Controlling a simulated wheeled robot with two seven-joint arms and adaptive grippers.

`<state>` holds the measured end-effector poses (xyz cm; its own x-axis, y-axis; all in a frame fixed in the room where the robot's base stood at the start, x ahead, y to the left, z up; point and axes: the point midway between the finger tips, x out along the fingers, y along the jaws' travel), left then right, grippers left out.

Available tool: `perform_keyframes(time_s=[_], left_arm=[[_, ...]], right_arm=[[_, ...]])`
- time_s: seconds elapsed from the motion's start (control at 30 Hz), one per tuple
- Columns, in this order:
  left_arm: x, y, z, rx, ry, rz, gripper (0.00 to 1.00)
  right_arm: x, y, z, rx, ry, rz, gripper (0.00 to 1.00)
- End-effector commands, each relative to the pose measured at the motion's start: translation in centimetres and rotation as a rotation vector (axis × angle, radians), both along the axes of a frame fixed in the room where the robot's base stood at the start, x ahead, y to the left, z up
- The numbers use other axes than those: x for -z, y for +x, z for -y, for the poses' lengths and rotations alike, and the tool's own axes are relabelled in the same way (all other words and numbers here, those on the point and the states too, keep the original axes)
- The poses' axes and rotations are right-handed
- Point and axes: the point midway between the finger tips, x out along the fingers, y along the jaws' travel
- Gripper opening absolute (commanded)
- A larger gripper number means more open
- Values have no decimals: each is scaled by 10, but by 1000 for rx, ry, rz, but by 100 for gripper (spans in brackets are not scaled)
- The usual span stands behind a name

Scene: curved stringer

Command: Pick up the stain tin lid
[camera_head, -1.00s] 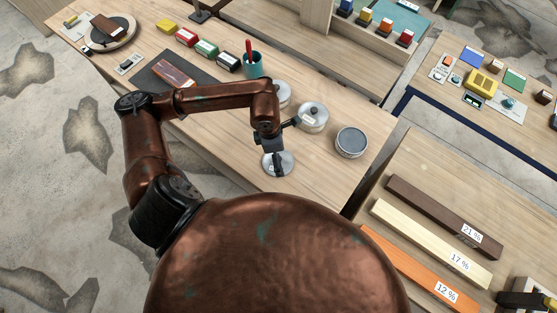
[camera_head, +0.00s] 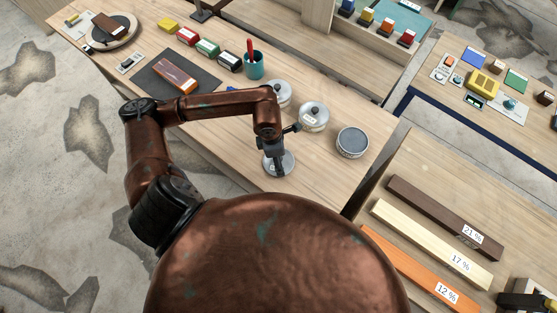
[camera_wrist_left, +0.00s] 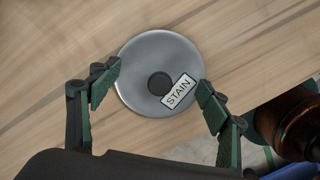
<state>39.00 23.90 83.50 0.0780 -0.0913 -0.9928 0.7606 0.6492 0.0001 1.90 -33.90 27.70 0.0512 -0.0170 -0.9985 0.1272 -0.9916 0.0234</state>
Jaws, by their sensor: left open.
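The stain tin lid (camera_head: 288,167) is a round, flat grey metal disc lying on the wooden bench. In the left wrist view the lid (camera_wrist_left: 140,60) shows a dark round knob at its centre and a white label reading STAIN. My left gripper (camera_head: 276,163) points down over the lid. In the wrist view its fingers (camera_wrist_left: 159,85) are spread wide, one at each side of the lid with the knob between them. The gap between fingertips and lid is hard to judge. My right gripper is not clearly in view.
An open tin (camera_head: 352,142) and two lidded tins, one nearer (camera_head: 313,117) and one partly behind my arm (camera_head: 279,92), stand beyond the lid. A teal cup (camera_head: 253,66) stands farther back. Bare bench lies right of the lid.

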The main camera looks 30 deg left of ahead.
Motion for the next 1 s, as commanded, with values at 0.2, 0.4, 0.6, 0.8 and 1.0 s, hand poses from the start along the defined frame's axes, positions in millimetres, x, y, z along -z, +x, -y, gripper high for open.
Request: perform_keyframes(time_s=[0.2, 0.4, 0.6, 0.8, 1.0], left_arm=[[0, 0, 0, 0, 0, 0, 54], [1, 0, 0, -1, 1, -1, 40], [3, -1, -1, -2, 4, -3, 26], [5, -2, -2, -3, 5, -6, 21], [6, -2, -2, -4, 7, -8, 20]], right_arm=[[0, 0, 2, -1, -2, 0, 0], [0, 0, 3, -2, -3, 0, 0], [0, 0, 3, -2, -3, 0, 0], [1, 0, 3, -2, -3, -1, 0], [1, 0, 3, -2, -3, -1, 0]])
